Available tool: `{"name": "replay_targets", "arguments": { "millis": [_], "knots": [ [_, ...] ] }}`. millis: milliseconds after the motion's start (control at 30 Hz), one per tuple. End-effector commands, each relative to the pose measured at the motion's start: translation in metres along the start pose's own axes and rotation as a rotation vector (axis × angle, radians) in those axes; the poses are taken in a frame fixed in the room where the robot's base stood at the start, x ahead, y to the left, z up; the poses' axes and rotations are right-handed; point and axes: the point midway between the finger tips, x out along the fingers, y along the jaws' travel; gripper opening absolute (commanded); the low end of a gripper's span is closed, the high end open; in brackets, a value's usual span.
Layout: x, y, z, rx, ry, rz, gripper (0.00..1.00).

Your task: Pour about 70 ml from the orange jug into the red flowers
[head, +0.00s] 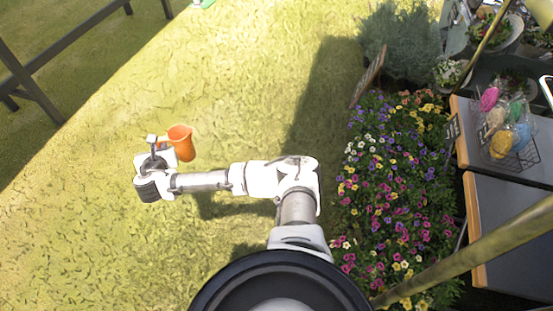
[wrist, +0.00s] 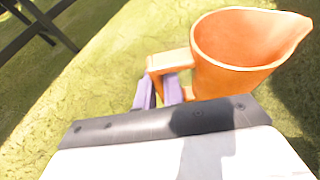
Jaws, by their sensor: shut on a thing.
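The orange jug (head: 184,150) is held out over the grass at the left in the head view, well apart from the flower bed. In the wrist view the orange jug (wrist: 235,75) shows its open mouth, with the spout to the upper right; it looks about upright. No liquid can be made out inside. My gripper (head: 163,151) is shut on the jug's handle; its purple fingers (wrist: 160,92) show at the handle in the wrist view. The flower bed (head: 390,180) at the right has pink, purple, yellow and white blooms; I cannot clearly pick out red ones.
Wooden-edged tables (head: 510,215) stand right of the bed, with a wire basket (head: 515,155) of coloured items. A small sign (head: 369,76) and a grey-green bush (head: 400,45) are at the bed's far end. A dark rail (head: 75,50) is upper left. Open grass lies between.

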Motion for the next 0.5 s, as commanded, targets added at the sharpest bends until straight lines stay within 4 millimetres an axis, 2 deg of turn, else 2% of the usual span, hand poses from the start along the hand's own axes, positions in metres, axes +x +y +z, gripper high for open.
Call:
{"name": "replay_targets", "arguments": {
  "millis": [100,500],
  "knots": [
    [0.012,-0.026,-0.025,0.005,-0.002,-0.02,0.0],
    [0.035,-0.115,-0.096,0.033,-0.002,-0.087,0.0]
  ]
}}
